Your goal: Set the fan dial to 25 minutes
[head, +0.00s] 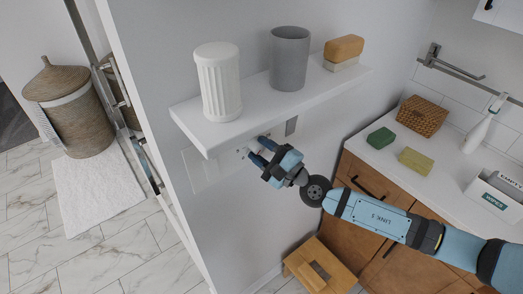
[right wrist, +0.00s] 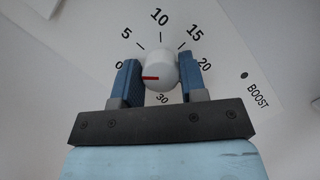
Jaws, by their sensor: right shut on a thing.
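The fan dial (right wrist: 161,66) is a round white knob with a red pointer mark, on a pale plate (right wrist: 95,50) printed with minute numbers. The red mark points left, close to the 0. The 5, 10, 15, 20 and 30 are readable; the 25 is hidden behind a finger. My right gripper (right wrist: 160,82) is shut on the dial, with one blue finger on each side of it. In the head view my right gripper (head: 257,154) is at the wall plate (head: 203,168) under the shelf, and hides most of the dial. My left gripper is not in view.
A white shelf (head: 190,118) juts out just above my right gripper, holding a fluted white cup (head: 218,85), a grey cup (head: 289,60) and a stacked block (head: 343,52). A counter (head: 376,158) with small items is at right. A wooden stool (head: 318,268) stands below.

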